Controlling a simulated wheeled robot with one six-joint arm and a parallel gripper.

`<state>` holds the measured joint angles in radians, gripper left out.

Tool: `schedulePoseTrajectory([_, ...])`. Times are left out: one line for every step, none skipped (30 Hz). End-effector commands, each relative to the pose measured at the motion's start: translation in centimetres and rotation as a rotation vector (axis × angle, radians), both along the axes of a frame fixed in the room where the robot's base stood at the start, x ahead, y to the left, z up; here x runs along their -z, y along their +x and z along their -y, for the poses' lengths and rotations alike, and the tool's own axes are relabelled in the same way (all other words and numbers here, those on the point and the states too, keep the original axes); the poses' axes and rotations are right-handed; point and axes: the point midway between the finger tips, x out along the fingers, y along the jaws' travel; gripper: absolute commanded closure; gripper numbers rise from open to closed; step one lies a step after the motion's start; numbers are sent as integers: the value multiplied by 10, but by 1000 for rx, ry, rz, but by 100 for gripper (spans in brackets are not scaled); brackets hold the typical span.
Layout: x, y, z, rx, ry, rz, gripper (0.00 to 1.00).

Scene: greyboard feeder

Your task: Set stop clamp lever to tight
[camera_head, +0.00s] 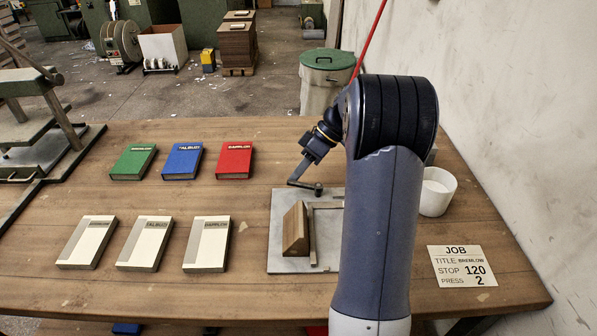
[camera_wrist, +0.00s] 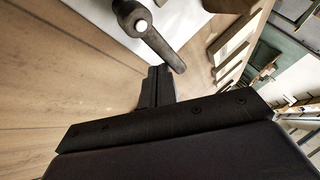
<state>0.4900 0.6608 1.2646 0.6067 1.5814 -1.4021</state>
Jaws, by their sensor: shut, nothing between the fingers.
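The stop clamp lever (camera_head: 318,188) is a small dark handle at the back of a grey plate (camera_head: 282,212) on the table. In the wrist view the lever (camera_wrist: 163,47) shows a round hub with a white centre and a tapered arm. My gripper (camera_head: 293,181) reaches down to the left end of the lever in the head view. In the wrist view my gripper (camera_wrist: 160,72) is shut and empty, its tips close beside the lever's free end. I cannot tell whether they touch. No tight or loose marking is readable.
A wooden wedge block (camera_head: 296,230) and a metal bar (camera_head: 312,236) sit on the plate. Green (camera_head: 133,162), blue (camera_head: 182,161) and red (camera_head: 234,161) books and several pale ones lie left. A white cup (camera_head: 437,192) and job card (camera_head: 462,266) are right.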

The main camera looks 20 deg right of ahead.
Motion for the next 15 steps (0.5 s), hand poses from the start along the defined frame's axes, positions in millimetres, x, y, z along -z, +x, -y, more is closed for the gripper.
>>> schedulePoseTrajectory([0,0,0,0,0,0,100])
schedulePoseTrajectory([0,0,0,0,0,0,100])
schedulePoseTrajectory([0,0,0,0,0,0,100])
schedulePoseTrajectory([0,0,0,0,0,0,100])
schedulePoseTrajectory([0,0,0,0,0,0,100])
schedulePoseTrajectory([0,0,0,0,0,0,100])
schedulePoseTrajectory([0,0,0,0,0,0,100])
schedulePoseTrajectory([0,0,0,0,0,0,100])
schedulePoseTrajectory([0,0,0,0,0,0,100])
schedulePoseTrajectory([-1,0,1,0,-1,1,100])
schedulePoseTrajectory([-2,0,2,0,-1,1,100])
schedulePoseTrajectory([-5,0,4,1,-1,2,100])
schedulePoseTrajectory([-7,0,7,2,-1,2,100])
schedulePoseTrajectory([-11,0,9,2,-1,2,100])
schedulePoseTrajectory([-16,0,14,2,-2,3,100])
